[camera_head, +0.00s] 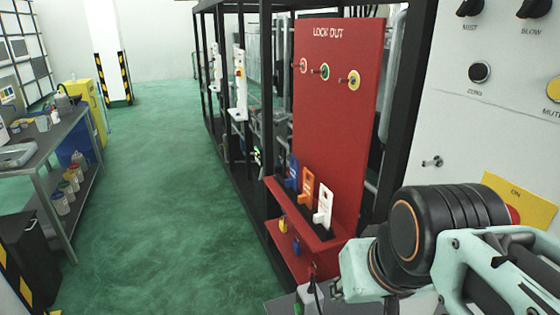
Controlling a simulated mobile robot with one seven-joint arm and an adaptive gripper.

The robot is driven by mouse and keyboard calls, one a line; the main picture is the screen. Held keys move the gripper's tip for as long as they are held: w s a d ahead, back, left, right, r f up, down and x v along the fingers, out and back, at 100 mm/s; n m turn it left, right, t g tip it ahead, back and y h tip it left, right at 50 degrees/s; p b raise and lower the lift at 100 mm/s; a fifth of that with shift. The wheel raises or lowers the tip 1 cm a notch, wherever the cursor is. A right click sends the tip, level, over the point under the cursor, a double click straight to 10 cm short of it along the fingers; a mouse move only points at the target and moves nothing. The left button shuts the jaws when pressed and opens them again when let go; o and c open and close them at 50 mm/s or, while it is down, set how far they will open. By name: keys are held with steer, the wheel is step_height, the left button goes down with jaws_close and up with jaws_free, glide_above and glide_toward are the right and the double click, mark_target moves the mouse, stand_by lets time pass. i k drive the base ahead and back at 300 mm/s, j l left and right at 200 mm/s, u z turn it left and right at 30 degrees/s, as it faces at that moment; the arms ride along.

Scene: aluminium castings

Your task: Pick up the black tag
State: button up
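I cannot make out a black tag with certainty. A red lock-out board (345,130) stands at centre right, with a red shelf (325,240) near its foot. A blue tag (292,173), an orange tag (307,190) and a white tag (324,206) stand in a slanting row on this shelf. A small dark shape (316,288) shows below the board, too small to identify. My arm comes in from the lower right, in front of the board's lower right side. My gripper's fingers do not show.
Small yellow (283,225) and blue (297,244) items hang below the shelf. A white control panel (450,130) with knobs stands close on the right. A black frame (258,190) runs behind the board. A workbench (50,150) is at left. Green floor (160,200) between is clear.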

mark_target(281, 169)
steer(key=i+j+z, duration=0.15)
steer(key=z, duration=0.2)
steer(key=i+j+z, duration=0.1)
steer(key=j+z, duration=0.3)
steer(key=i+j+z, duration=0.15)
steer(key=j, duration=0.3)
steer(key=i+j+z, duration=0.1)
steer(key=j, duration=0.4)
steer(key=i+j+z, duration=0.15)
steer(key=j, duration=0.3)
